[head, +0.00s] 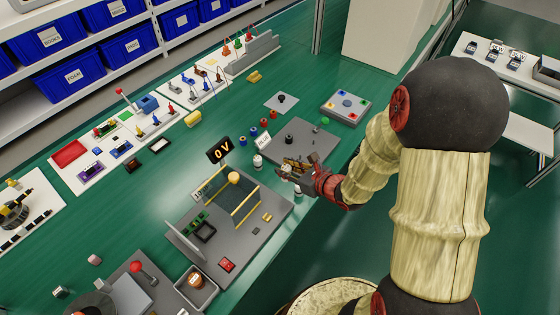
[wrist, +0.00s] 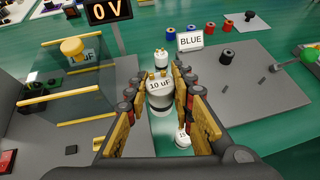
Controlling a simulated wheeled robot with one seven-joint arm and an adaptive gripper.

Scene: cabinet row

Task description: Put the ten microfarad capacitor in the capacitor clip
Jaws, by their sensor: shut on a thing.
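The ten microfarad capacitor (wrist: 160,93) is a white cylinder labelled "10 uF" with brass terminals on top. My gripper (wrist: 161,88) is shut on it, one finger on each side, and it stands roughly upright. In the head view my gripper (head: 287,171) is at the right edge of the grey board (head: 262,232). The capacitor clip is not clearly identifiable. A label with "uF" (wrist: 88,56) shows behind the clear panel on that board, partly covered by a yellow knob (wrist: 72,46).
A white cylinder (wrist: 161,59) stands behind the held capacitor, another (wrist: 182,138) below right. The board carries yellow rails (wrist: 60,98) and a "0 V" display (wrist: 108,11). A "BLUE" card (wrist: 191,41) and grey plate (wrist: 232,75) are on the right.

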